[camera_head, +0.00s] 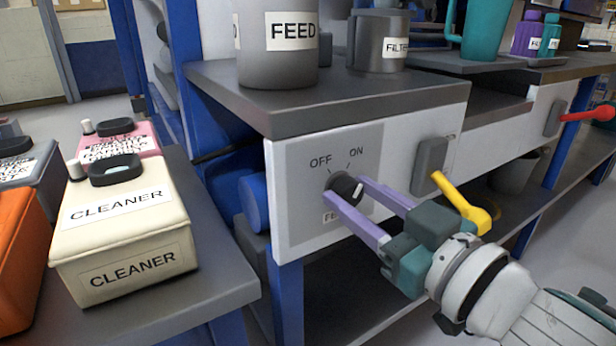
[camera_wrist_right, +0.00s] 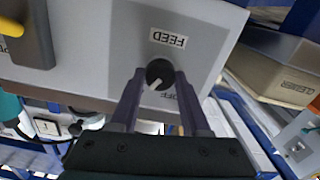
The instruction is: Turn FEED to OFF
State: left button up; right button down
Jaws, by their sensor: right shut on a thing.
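The FEED knob (camera_head: 344,184) is a round black dial on the grey panel of the white bench front, with OFF printed at its upper left and ON at its upper right. My right gripper (camera_head: 347,189) has its purple fingers on either side of the knob, shut on it. In the right wrist view, the knob (camera_wrist_right: 159,72) sits between the fingertips of the gripper (camera_wrist_right: 160,76). The FEED label (camera_wrist_right: 168,39) is partly hidden by a finger in the head view. My left gripper is out of view.
A yellow lever (camera_head: 462,203) on a grey mount is close to my right gripper. A red lever (camera_head: 587,114) is farther right. A grey FEED container (camera_head: 277,62) stands above the panel. A cream CLEANER container (camera_head: 124,235) stands on the left table.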

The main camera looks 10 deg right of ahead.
jog(key=shift+n, duration=0.3)
jog(key=n, duration=0.4)
jog(key=shift+n, duration=0.3)
jog(key=n, duration=0.4)
jog(key=shift+f, duration=0.1)
jog(key=shift+a+n, duration=0.1)
jog(key=shift+n, duration=1.2)
jog(key=shift+c, duration=1.9)
grip_release()
